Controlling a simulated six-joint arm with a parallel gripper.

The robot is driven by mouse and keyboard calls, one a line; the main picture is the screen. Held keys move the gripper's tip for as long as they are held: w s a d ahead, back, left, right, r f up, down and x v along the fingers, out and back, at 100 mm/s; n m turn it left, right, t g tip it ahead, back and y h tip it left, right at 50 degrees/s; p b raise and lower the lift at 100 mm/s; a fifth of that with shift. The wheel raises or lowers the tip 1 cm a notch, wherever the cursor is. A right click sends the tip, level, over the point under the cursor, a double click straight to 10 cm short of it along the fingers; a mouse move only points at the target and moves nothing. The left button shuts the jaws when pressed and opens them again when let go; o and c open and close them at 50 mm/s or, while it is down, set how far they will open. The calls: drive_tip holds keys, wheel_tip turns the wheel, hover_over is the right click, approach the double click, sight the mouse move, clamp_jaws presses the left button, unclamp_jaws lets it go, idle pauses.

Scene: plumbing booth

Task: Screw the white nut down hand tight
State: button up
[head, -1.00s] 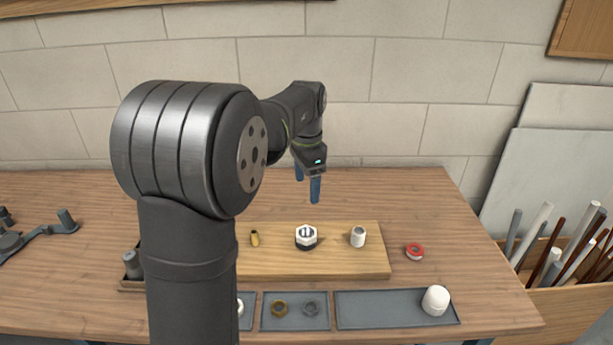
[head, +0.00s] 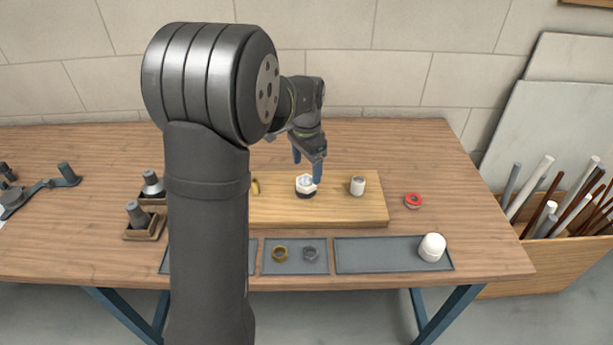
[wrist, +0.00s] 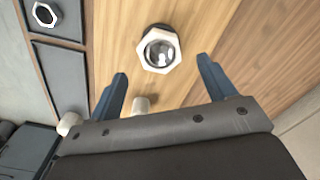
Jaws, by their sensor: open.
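The white hex nut (head: 306,183) sits on a dark round base on the wooden board (head: 340,209). In the wrist view the nut (wrist: 147,55) shows from above, with a shiny clear or metallic centre. My gripper (head: 306,172) is just above and behind the nut in the head view, its blue fingers pointing down. In the wrist view my gripper (wrist: 163,75) is open, with the nut ahead of and between the two fingertips, not touching them. Nothing is between the fingers. How far the nut is threaded cannot be told.
A white cylinder (head: 357,186) and a brass fitting (head: 255,187) stand on the board either side of the nut. A red ring (head: 413,200) lies right of it.

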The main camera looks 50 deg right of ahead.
sight(307, 180)
drive_tip(key=shift+f, duration=2.3)
drive_tip(key=c, duration=1.1)
drive_tip(key=shift+o, duration=0.2)
drive_tip(key=m, duration=0.8)
drive_tip(key=shift+f+m, duration=0.1)
drive_tip(key=shift+m, duration=0.3)
drive_tip(key=o, duration=1.6)
